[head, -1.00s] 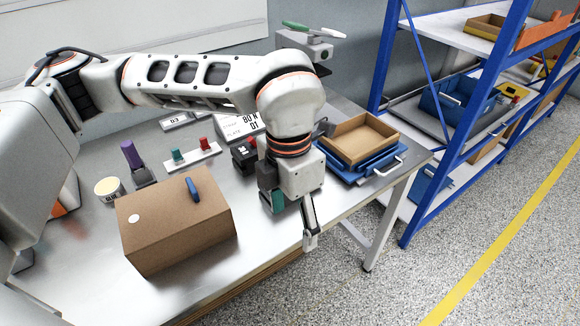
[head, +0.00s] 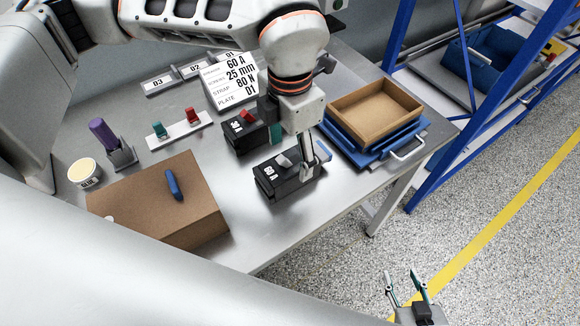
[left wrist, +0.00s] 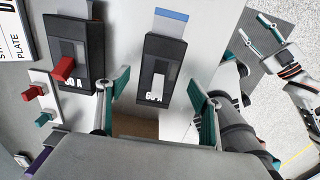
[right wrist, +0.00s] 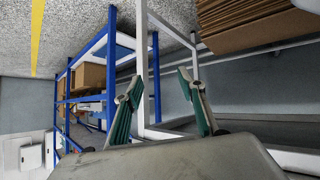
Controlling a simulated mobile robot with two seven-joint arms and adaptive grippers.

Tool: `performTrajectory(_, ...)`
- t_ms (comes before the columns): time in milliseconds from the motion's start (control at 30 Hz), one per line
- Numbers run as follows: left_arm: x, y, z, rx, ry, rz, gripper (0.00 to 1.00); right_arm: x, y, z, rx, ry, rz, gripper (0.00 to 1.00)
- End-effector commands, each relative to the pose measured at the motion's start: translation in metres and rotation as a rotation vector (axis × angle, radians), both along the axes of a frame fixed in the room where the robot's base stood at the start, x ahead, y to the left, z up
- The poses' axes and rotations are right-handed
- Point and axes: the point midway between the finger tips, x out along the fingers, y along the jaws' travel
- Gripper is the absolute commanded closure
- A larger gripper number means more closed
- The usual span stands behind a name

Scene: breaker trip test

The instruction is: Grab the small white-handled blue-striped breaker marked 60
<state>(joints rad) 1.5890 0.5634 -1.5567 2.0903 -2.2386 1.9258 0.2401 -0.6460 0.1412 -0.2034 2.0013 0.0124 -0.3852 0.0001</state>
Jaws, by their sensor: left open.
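The breaker marked 60 A (head: 268,181) is a dark block with a whitish handle and a blue stripe at its far end, lying on the metal table. It also shows in the left wrist view (left wrist: 165,58), with its pale handle (left wrist: 157,88) near the label. My left gripper (head: 309,165) points down over the breaker and partly hides it in the head view. In the left wrist view its open fingers (left wrist: 161,103) lie either side of the breaker's label end; I cannot tell the height gap. My right gripper (head: 408,288) is open and empty beyond the table's front edge.
A similar breaker with a red handle (head: 240,137) sits close behind. A white sign (head: 232,82) reads 60 A, 25 mm, 80 N, D1. A cardboard box (head: 140,205) is at left; blue trays with a brown tray (head: 375,104) are at right.

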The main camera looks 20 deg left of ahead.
Motion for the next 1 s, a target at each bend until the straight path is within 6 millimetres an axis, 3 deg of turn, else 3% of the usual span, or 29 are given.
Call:
performTrajectory(300, 0.0, 0.001, -0.041, 0.0, 0.003, 0.001, 0.35, 0.005, 0.0, 0.001, -0.002, -0.008, 0.001, 0.6)
performTrajectory(567, 0.0, 0.001, -0.044, -0.001, 0.001, 0.0, 0.35, 0.011, -0.001, 0.005, -0.003, -0.021, 0.001, 0.6)
performTrajectory(667, 0.0, 0.001, -0.043, -0.001, 0.001, 0.0, 0.55, 0.012, -0.001, 0.005, -0.003, -0.022, 0.0, 0.6)
performTrajectory(800, 0.0, 0.001, -0.043, -0.001, 0.001, 0.0, 0.92, 0.012, -0.001, 0.005, -0.003, -0.022, 0.0, 0.6)
performTrajectory(1000, 0.0, 0.0, -0.043, -0.001, -0.002, 0.0, 0.92, 0.009, -0.001, 0.004, -0.003, -0.017, -0.001, 0.6)
